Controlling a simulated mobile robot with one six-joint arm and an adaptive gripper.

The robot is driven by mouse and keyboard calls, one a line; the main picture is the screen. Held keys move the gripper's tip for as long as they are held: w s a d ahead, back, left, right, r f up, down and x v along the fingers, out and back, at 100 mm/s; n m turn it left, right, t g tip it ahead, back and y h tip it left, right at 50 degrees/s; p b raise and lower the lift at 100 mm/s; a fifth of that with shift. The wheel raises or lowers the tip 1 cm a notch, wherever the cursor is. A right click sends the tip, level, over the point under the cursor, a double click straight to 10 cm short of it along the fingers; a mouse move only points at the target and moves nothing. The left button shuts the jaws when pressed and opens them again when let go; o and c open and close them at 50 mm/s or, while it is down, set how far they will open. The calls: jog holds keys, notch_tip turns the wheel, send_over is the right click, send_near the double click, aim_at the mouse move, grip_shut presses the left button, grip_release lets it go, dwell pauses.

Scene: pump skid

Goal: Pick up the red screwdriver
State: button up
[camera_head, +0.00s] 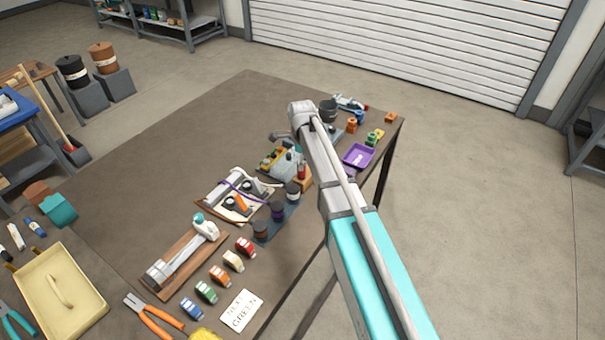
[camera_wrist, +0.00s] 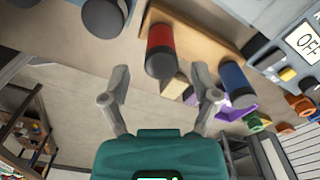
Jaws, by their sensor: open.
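A red handle with a dark end, which looks like the red screwdriver (camera_wrist: 160,42), shows in the wrist view against a wooden block (camera_wrist: 195,42). In the head view a small red upright piece (camera_head: 301,172) stands by the wooden block, partly behind my arm. My gripper (camera_wrist: 160,95) is open and empty in the wrist view, its two fingers spread wide. The red handle lies ahead of the gap between the fingertips, apart from both. The screwdriver's shaft is hidden. My gripper is hard to make out in the head view.
A blue handle (camera_wrist: 237,82) stands beside the red one on the same block. Dark-topped cylinders (camera_head: 277,211) stand close by on the table. A purple tray (camera_head: 359,155) lies to the right. The table's back left (camera_head: 190,130) is clear.

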aim_at(301, 176)
jog(key=shift+a+f+b, duration=0.1)
jog(key=shift+f+b, duration=2.4)
jog(key=shift+f, duration=0.05)
grip_shut()
